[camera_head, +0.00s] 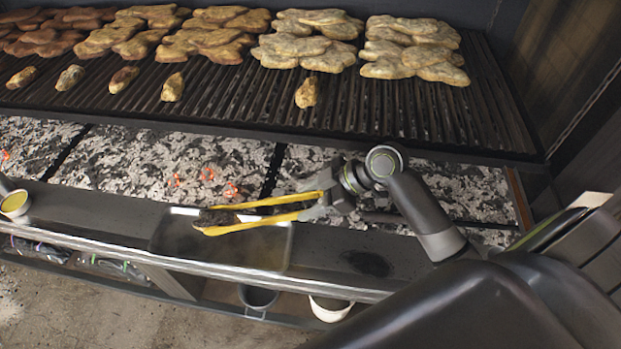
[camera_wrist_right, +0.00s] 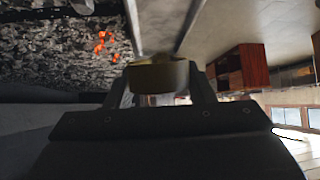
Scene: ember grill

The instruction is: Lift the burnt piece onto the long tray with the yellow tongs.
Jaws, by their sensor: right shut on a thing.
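My right gripper (camera_head: 325,203) is shut on the handle end of the yellow tongs (camera_head: 262,222), above the front ledge of the grill. The tongs point left, with their two arms spread a little. The dark burnt piece (camera_head: 214,217) is between the tong tips, over the left part of the long metal tray (camera_head: 272,258). I cannot tell whether it touches the tray. In the right wrist view the yellow tongs (camera_wrist_right: 158,76) lie across between my fingers (camera_wrist_right: 160,95). My left gripper is not in view.
Behind the ledge is a bed of ash and glowing embers (camera_head: 208,172). The grate (camera_head: 390,105) above carries heaps of grilled pieces and several small ones. A pot with yellow contents (camera_head: 14,203) stands at the far left. Two containers (camera_head: 330,308) sit below the ledge.

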